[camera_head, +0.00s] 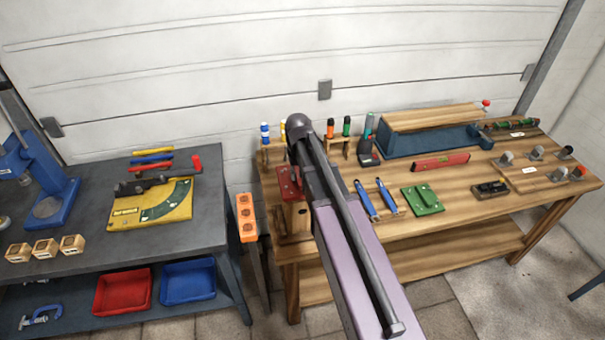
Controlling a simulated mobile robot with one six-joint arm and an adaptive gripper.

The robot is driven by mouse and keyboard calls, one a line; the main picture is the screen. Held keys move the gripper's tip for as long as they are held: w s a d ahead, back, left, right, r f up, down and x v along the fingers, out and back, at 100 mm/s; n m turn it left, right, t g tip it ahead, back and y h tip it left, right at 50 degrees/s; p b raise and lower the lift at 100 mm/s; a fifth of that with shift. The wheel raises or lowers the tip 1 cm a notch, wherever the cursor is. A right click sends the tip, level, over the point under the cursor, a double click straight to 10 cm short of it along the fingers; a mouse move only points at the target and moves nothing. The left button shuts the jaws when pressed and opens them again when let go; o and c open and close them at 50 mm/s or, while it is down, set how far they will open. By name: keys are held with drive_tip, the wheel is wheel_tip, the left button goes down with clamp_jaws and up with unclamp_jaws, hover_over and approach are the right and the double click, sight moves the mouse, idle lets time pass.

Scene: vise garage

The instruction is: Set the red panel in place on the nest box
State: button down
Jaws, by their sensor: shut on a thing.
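The red panel (287,187) shows at the left end of the wooden bench, partly covered by my arm. The wooden nest box (296,216) stands just below it in the picture, near the bench's left front corner. My gripper (297,172) is at the red panel, mostly hidden behind my arm, and is shut on it. The panel appears at the top of the box; I cannot tell whether it touches or is seated. A green panel (422,199) with a raised grip lies on the bench to the right.
Blue-handled tools (365,198) lie right of my arm. Upright bottles or markers (330,128) stand behind. An orange block (246,217) stands left of the bench, beside the dark table (95,240).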

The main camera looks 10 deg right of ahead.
drive_tip(key=shift+f+b, duration=0.8)
drive_tip(key=shift+f, duration=0.3)
drive_tip(key=shift+f+b, duration=0.45)
idle(1.4)
drive_tip(key=shift+c, duration=2)
unclamp_jaws()
drive_tip(key=o, duration=0.3)
drive_tip(key=shift+r, duration=0.1)
